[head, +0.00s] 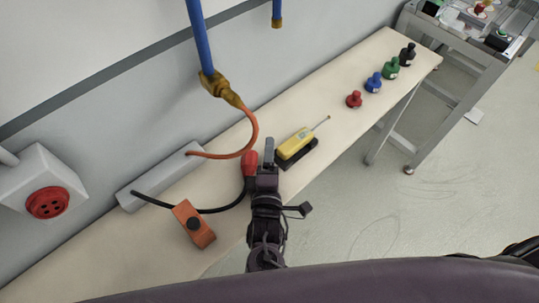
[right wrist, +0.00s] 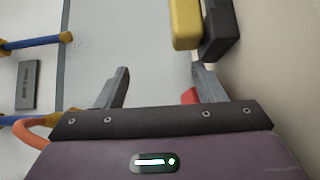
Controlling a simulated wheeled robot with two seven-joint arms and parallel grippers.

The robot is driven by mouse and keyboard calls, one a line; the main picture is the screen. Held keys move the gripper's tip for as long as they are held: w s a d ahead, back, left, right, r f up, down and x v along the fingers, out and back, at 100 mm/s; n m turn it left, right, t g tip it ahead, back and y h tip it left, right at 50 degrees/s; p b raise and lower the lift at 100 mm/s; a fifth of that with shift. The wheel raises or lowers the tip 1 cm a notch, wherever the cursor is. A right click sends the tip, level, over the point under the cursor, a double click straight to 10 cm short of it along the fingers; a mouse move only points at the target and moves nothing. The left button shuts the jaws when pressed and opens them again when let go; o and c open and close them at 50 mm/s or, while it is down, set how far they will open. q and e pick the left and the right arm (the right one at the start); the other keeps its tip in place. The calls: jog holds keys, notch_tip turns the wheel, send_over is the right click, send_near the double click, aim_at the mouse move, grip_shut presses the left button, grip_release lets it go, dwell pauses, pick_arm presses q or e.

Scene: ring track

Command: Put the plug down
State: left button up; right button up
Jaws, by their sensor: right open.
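The red plug (head: 249,160) is at the shelf near its front edge, with a black cable (head: 226,209) curving left from it to a long grey box. My right gripper (head: 268,152) is just right of the plug in the head view, and its jaws are open. In the right wrist view, the open fingers (right wrist: 163,82) have nothing between them at the tips. Part of the red plug (right wrist: 190,96) shows low beside the right-hand finger; the rest is hidden. I cannot tell whether they touch. My left gripper is not in view.
A yellow device (head: 295,144) in a black holder lies close right of the gripper. An orange block (head: 193,224) and the grey box (head: 160,177) are left. A red socket (head: 48,202) is on the wall. Coloured knobs (head: 373,83) stand at the shelf's far end.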

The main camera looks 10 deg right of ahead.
jog(key=shift+s+r, duration=0.25)
jog(key=s, duration=0.3)
jog(key=s+a, duration=0.1)
jog(key=s, duration=0.3)
jog(key=s+a+b, duration=0.1)
jog(key=s, duration=0.3)
jog(key=shift+s+a, duration=0.15)
jog(key=shift+s, duration=0.05)
